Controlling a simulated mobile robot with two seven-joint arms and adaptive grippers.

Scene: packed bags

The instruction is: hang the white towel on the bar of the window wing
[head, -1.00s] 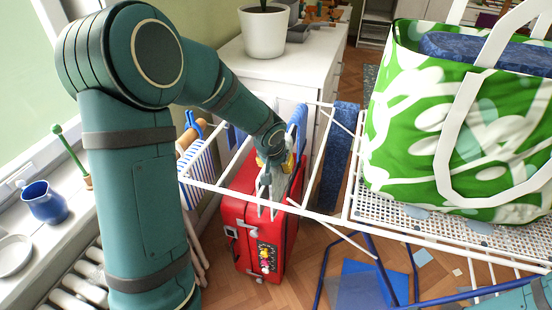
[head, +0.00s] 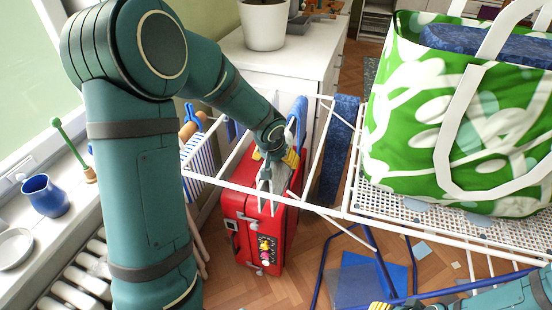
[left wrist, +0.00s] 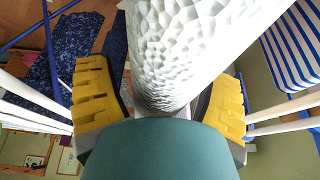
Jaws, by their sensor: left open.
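My left gripper (head: 272,168) is at the front bar of the drying rack's left wing (head: 222,185), the wing nearest the window, above the red suitcase. In the left wrist view its yellow fingers (left wrist: 160,108) stand apart on either side of a white, dimpled surface (left wrist: 190,45), which appears to be the white towel. In the head view a pale piece (head: 265,183) shows between and below the fingers, at the bar. I cannot tell whether it lies over the bar. My right gripper (head: 380,306) barely shows at the bottom edge; its fingers are cut off.
A green and white bag (head: 425,125) stands on the rack's middle part. A red suitcase (head: 247,220) stands under the wing. Blue-striped cloth (head: 199,158) and dark blue cloth (head: 338,150) hang nearby. A blue jug (head: 45,196) stands on the windowsill.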

